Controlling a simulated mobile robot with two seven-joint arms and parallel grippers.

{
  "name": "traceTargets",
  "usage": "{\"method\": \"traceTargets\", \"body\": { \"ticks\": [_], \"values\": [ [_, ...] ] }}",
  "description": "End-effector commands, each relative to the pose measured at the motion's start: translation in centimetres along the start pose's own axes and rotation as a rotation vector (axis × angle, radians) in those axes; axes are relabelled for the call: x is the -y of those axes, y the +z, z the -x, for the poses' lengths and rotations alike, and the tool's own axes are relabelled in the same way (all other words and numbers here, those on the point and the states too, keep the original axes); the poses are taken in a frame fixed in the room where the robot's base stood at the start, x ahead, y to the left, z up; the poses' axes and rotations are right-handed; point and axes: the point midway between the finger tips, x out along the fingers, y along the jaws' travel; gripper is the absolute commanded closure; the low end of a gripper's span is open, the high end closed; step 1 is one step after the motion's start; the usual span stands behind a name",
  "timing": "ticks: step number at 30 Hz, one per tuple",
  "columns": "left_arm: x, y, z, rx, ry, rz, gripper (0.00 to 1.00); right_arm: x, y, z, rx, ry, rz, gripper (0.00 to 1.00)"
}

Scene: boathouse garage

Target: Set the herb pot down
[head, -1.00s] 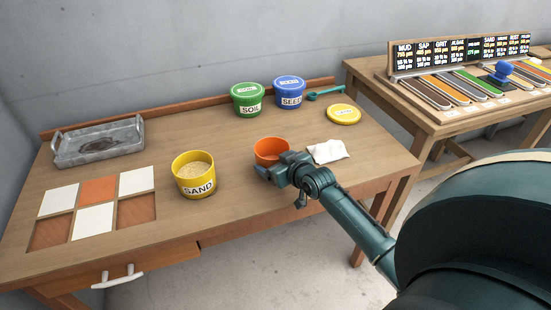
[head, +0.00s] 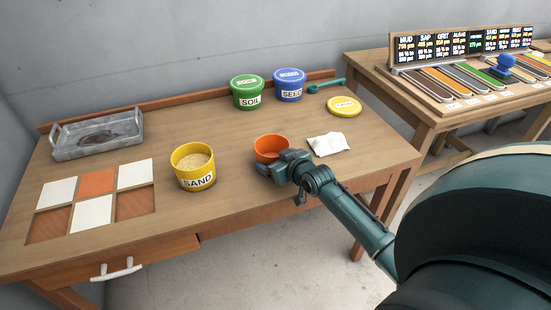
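The herb pot, an orange round pot (head: 270,145), is at the middle right of the wooden workbench, its open top facing up. My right gripper (head: 272,169) is at its near side, shut on the near rim or wall as far as I can see. The fingers are partly hidden by the gripper's body. The pot looks upright and at or just above the bench top; its underside is hidden, so I cannot tell whether it touches. My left gripper is not in view.
A yellow sand tub (head: 194,180) stands left of the pot and a white cloth (head: 328,145) lies right. Green soil (head: 249,93) and blue seed tubs (head: 289,87), a yellow lid (head: 344,106), a metal tray (head: 97,139) and a tile grid (head: 92,213) surround clear bench.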

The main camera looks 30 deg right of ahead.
Motion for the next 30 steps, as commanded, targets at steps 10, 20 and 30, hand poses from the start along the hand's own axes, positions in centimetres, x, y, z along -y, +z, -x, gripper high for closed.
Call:
{"method": "traceTargets", "body": {
  "ticks": [10, 20, 30],
  "values": [
    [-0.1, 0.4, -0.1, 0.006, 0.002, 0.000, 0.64, 0.0, 0.2, -0.1, -0.001, 0.000, 0.000, 0.04],
    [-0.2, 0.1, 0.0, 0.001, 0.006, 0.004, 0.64, 0.0, 0.2, 0.0, 0.001, 0.000, 0.000, 0.00],
    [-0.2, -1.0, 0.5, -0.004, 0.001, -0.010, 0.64, 0.0, 0.2, 6.0, 0.002, -0.001, 0.002, 0.00]
  ]
}}
